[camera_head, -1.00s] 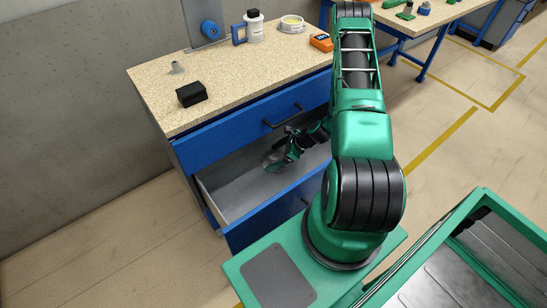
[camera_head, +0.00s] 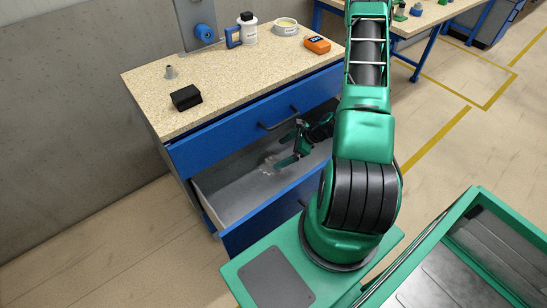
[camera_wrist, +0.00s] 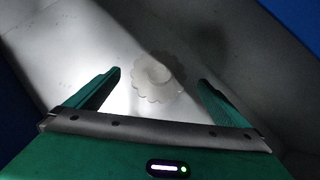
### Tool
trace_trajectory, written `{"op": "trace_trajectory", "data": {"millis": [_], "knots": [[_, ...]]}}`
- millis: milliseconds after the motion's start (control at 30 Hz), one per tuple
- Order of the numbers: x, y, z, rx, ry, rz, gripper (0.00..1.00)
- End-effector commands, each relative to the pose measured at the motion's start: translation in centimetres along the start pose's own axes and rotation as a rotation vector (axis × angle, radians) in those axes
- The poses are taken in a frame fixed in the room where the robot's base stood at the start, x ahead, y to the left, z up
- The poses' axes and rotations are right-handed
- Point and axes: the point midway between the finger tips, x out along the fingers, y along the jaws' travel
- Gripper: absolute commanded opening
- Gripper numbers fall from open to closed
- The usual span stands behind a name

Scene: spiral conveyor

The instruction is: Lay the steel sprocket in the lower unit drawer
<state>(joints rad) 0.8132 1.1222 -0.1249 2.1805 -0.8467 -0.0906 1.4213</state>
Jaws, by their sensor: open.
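The steel sprocket (camera_wrist: 157,77) lies flat on the grey floor of the open drawer, pale and toothed, with a raised round hub. It also shows faintly in the head view (camera_head: 268,164). The open lower unit drawer (camera_head: 228,203) is blue-fronted with a grey inside, under the worktop. My gripper (camera_head: 283,151) is inside the drawer opening, to the right of the sprocket in the head view. Its green fingers (camera_wrist: 160,80) are apart with nothing between them, and the sprocket lies clear beyond and between the fingertips in the wrist view.
The worktop (camera_head: 215,85) above the drawer holds a black block (camera_head: 186,97), a small grey cone part (camera_head: 170,72), a white bottle (camera_head: 248,28) and an orange device (camera_head: 317,45). The blue upper drawer front (camera_head: 235,128) is shut above the opening. A green-rimmed bin (camera_head: 440,235) is at the right.

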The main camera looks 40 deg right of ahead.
Motion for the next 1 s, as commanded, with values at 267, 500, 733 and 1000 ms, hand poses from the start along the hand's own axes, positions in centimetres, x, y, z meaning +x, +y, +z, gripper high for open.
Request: {"op": "trace_trajectory", "data": {"millis": [267, 500, 733, 1000], "knots": [[-3.8, 0.0, 0.0, 0.001, 0.001, -0.001, 1.00], [-4.4, 0.1, 0.0, 0.000, 0.000, 0.001, 1.00], [-4.3, 0.1, 0.0, 0.000, 0.000, 0.001, 1.00], [-4.4, 0.1, 0.0, -0.007, 0.003, 0.003, 1.00]]}}
